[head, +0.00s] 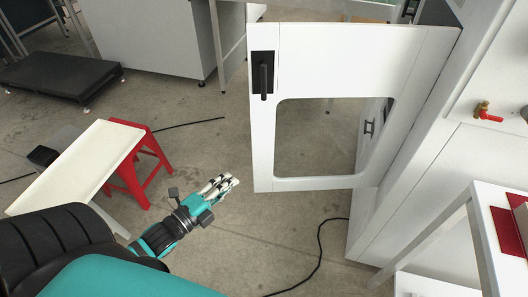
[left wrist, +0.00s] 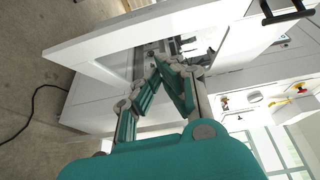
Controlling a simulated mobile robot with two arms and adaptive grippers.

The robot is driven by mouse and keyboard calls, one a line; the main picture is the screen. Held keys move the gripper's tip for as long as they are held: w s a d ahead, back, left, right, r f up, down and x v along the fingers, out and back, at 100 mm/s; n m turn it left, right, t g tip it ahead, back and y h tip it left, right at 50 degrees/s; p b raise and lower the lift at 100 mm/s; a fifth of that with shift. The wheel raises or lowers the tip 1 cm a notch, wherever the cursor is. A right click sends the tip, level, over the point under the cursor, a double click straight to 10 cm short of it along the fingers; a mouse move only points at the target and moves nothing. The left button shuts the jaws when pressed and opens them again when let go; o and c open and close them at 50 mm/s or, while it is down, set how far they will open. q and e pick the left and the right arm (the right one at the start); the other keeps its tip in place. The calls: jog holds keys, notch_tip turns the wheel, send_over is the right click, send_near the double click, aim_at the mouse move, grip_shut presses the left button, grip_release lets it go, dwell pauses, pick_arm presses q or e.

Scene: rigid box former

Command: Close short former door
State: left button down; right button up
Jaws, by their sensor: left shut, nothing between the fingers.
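The short former door (head: 340,60) is a white panel with a window opening and a black handle (head: 262,76) at its upper left. It stands open, swung out from the white machine at the right. My left gripper (head: 230,183) is shut and empty, to the left of the door's lower left corner in the head view, with a visible gap in the picture. In the left wrist view the gripper (left wrist: 157,66) shows its fingers together in front of the white door frame (left wrist: 90,42), and the black handle (left wrist: 287,14) is at the upper right. My right gripper is out of view.
The machine body (head: 400,215) fills the right side, with a red valve (head: 487,113) on it. A black cable (head: 320,245) lies on the floor, which is otherwise clear below the door.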

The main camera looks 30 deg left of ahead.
pick_arm(q)
jog(key=p, duration=0.2)
send_near(265, 142)
jog(key=w+d, duration=0.2)
jog(key=d, duration=0.1)
jog(key=w+a, duration=0.2)
jog(key=w, duration=0.1)
jog(key=shift+m, duration=0.3)
